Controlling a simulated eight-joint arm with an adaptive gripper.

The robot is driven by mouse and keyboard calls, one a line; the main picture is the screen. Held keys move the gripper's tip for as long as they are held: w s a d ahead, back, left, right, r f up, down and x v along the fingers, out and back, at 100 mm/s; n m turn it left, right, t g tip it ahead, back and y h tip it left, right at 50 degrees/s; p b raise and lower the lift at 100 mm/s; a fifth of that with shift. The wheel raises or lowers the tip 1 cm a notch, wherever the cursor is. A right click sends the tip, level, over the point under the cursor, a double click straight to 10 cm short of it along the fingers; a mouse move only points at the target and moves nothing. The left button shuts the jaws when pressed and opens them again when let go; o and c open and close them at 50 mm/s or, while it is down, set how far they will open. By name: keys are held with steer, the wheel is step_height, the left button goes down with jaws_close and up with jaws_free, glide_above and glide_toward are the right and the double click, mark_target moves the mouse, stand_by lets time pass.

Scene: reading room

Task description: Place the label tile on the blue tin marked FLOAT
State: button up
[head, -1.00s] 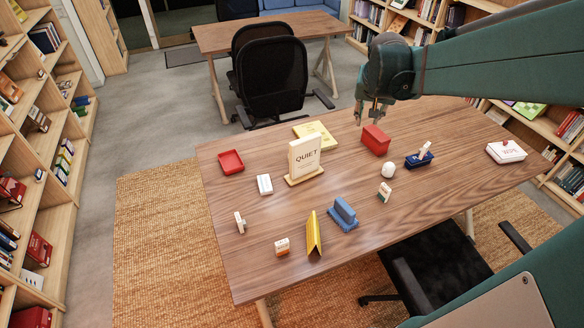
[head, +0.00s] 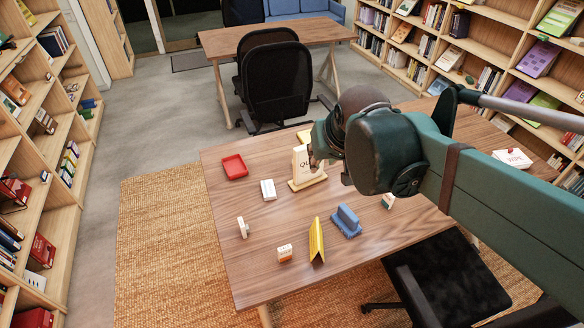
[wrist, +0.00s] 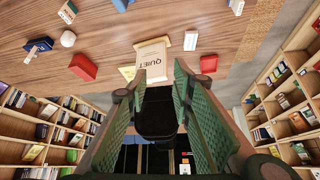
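My gripper (wrist: 158,84) is open and empty in the wrist view, with the QUIET sign (wrist: 152,60) beyond its fingertips. In the head view my arm hides most of it. I cannot read FLOAT anywhere. A blue block on a blue base (head: 346,221) stands near the table's front; its edge shows in the wrist view (wrist: 122,4). A dark blue piece with a white part on it (wrist: 38,46) lies at the wrist view's left. Small pale blocks (head: 285,253) (head: 388,201), a white ridged block (head: 268,189) and a small upright white piece (head: 242,227) are possible label tiles; I cannot tell which.
A red tray (head: 234,167), a yellow tent-shaped piece (head: 317,240) and a white box (head: 512,159) are on the table. A red box (wrist: 82,67) and a white rounded object (wrist: 68,39) show in the wrist view. Bare wood lies at the table's left front.

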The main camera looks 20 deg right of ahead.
steer(key=s+a+f+n+y, duration=0.1)
steer(key=s+a+f+n, duration=0.1)
steer(key=s+a, duration=0.5)
steer(key=shift+a+f+t, duration=0.2)
steer(key=shift+a+t, duration=0.05)
steer(key=shift+t, duration=0.15)
